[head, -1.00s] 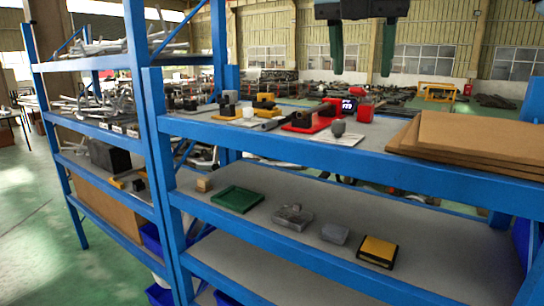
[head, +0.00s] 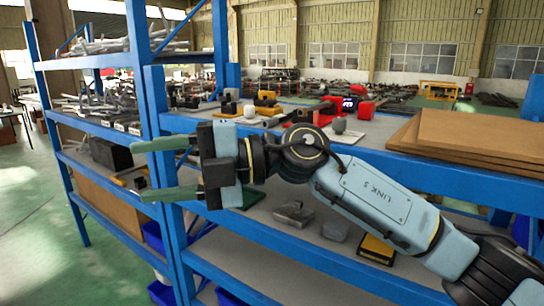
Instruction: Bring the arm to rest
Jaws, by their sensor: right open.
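My right arm reaches in from the lower right, in front of the blue shelving. Its gripper (head: 138,171) points left with its two green fingers spread apart and nothing between them. The fingers appear in front of the blue upright and the left rack; I cannot tell their exact distance from it. The arm hides part of the upper shelf's front edge and much of the green tray (head: 250,197) on the lower shelf. My left gripper is not in view.
The blue shelf (head: 470,172) holds brown boards (head: 475,135), a red box (head: 366,110) and a grey cup (head: 339,126). Below are a grey block (head: 294,213) and a yellow-topped box (head: 377,248). Open green floor (head: 35,225) lies at the left.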

